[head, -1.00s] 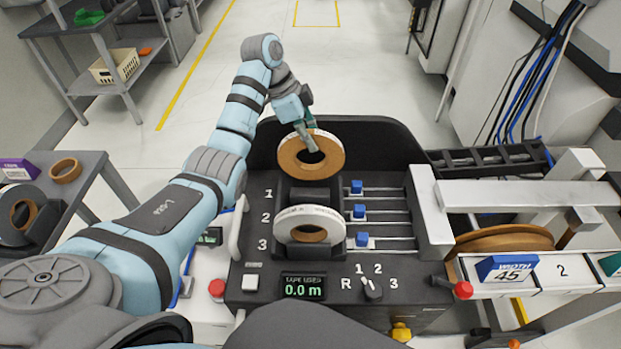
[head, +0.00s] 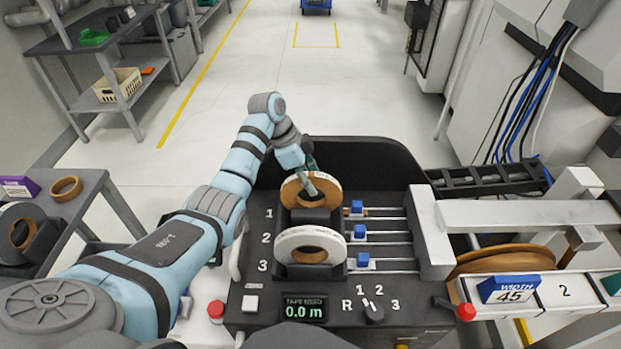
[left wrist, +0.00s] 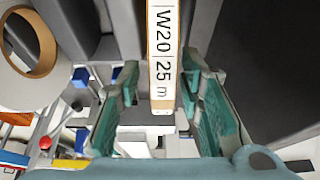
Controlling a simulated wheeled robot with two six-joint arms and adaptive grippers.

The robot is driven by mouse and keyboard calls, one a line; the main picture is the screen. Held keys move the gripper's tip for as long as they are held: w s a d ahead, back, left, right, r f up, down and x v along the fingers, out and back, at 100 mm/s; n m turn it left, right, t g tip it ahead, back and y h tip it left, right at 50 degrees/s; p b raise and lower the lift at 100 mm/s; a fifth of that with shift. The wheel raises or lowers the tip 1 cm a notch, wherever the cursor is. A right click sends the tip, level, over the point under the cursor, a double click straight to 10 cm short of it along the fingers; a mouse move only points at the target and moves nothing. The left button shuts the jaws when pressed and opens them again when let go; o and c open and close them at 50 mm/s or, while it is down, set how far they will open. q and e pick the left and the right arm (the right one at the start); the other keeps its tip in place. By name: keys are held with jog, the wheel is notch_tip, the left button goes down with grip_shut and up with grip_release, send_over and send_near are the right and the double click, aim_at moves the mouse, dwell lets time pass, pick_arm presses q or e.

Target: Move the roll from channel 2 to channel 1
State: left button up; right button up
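The brown-faced roll (head: 292,193) stands in the rack in line with the label 1. My left gripper (head: 310,188) reaches down at it from behind. In the left wrist view, the roll's edge (left wrist: 162,70), marked W20 25 m, lies between the open green fingers (left wrist: 163,108), with a visible gap on the left and a narrower one on the right. A white roll (head: 290,241) with a brown core stands closer to me, beside labels 2 and 3; it also shows at the upper left of the left wrist view (left wrist: 38,88). My right gripper is not in view.
Three blue sliders (head: 360,231) on rails sit right of the rolls. The tape display (head: 304,308) reads 0.0 m, beside a selector knob (head: 374,312). A black guard (head: 375,150) rises behind the rack. A grey side table (head: 85,210) stands at left.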

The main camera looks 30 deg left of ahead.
pick_arm(q)
jog(key=shift+r, duration=0.35)
jog(key=p+v, duration=0.1)
jog(key=v, duration=0.7)
jog(key=shift+r, duration=0.3)
jog(key=p+v, duration=0.2)
jog(key=v, duration=0.1)
jog(key=shift+a+r, duration=0.1)
jog(key=shift+r, duration=0.05)
